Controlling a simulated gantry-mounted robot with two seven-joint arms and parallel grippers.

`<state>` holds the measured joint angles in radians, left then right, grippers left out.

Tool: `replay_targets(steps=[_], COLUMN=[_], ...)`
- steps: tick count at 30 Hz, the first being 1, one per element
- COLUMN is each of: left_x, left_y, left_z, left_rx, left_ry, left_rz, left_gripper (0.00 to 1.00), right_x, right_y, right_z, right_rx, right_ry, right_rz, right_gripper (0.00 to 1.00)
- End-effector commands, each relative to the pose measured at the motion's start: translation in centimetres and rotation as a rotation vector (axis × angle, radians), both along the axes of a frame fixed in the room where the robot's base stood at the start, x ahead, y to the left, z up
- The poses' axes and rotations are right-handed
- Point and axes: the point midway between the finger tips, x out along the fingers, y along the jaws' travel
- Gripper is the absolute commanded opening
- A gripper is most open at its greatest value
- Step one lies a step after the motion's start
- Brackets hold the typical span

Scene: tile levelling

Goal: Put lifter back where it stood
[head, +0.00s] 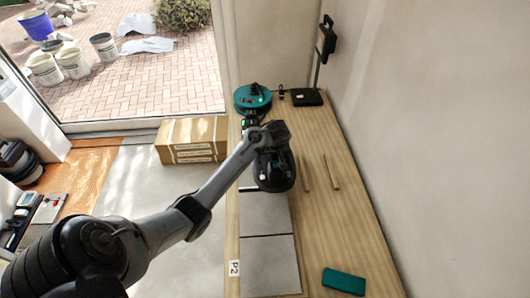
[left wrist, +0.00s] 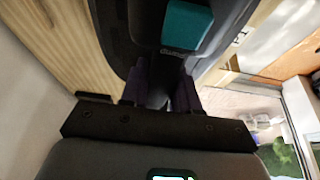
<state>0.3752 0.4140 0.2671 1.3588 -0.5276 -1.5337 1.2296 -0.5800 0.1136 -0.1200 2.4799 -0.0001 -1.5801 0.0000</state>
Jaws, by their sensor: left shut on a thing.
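The lifter looks to be the dark, rounded tool (head: 273,178) over the far end of the grey tiles in the head view. In the left wrist view it (left wrist: 130,45) fills the top middle, with a teal block on it. My left gripper (head: 268,151) is shut on it; its dark fingers (left wrist: 162,92) close on the tool's middle in the left wrist view. The head view does not show clearly whether the lifter touches the tile. Its underside is hidden. My right gripper is out of view.
Grey tiles (head: 268,262) lie along the bench's (head: 350,235) left side, by a P2 label. Right of them are two thin sticks (head: 331,172) and a teal block (head: 343,281). A round teal tool (head: 252,98) and a black stand (head: 307,97) occupy the far end. A cardboard box (head: 192,139) stands left.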

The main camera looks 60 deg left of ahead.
Motion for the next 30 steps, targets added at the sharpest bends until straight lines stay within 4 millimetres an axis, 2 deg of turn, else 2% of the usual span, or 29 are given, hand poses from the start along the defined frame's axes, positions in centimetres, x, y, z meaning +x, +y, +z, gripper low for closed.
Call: replay_targets(steps=[1, 6, 12, 30], left_x=[0.5, 1.3, 1.8, 2.0], left_y=[-0.8, -2.9, -4.2, -4.7], left_z=[0.9, 2.1, 3.4, 6.2], left_rx=[0.001, 0.001, 0.001, 0.001], left_ry=[-0.007, -0.005, -0.005, -0.004], left_rz=[-0.001, -0.001, 0.001, 0.001], left_gripper=[0.0, 0.0, 0.0, 0.0], right_x=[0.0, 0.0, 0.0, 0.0], right_y=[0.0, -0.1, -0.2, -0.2], right_z=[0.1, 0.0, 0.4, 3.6], right_rx=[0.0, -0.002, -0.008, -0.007], right_ry=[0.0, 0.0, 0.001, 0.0], right_rz=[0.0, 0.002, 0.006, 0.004], right_gripper=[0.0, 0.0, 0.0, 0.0])
